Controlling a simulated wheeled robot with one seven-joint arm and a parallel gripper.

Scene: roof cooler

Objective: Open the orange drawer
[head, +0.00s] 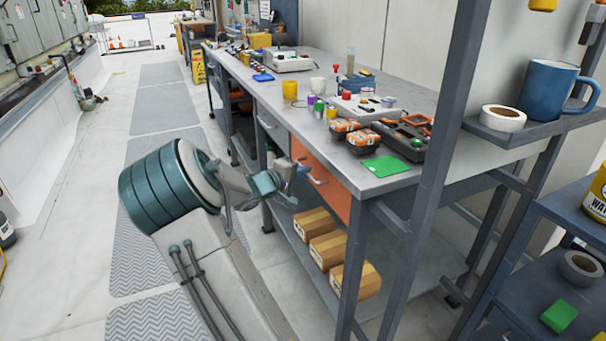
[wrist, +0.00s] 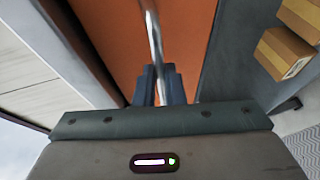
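The orange drawer (head: 332,190) is under the near end of the grey workbench, and its front looks flush with the bench frame. Its orange front (wrist: 110,30) fills the upper middle of the wrist view. A metal bar handle (wrist: 152,35) runs down from the top of that view between the two dark fingers of my gripper (wrist: 159,85). The fingers sit close on both sides of the bar, with little or no gap visible. In the head view my gripper (head: 300,168) is at the drawer front, and its fingertips are partly hidden by my wrist.
The workbench top (head: 385,95) carries tools, cups and a green pad (head: 386,166). A grey drawer (head: 272,128) is left of the orange one. Cardboard boxes (head: 327,250) stand on the shelf below. A dark rack post (head: 440,140) rises at right. The floor at left is open.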

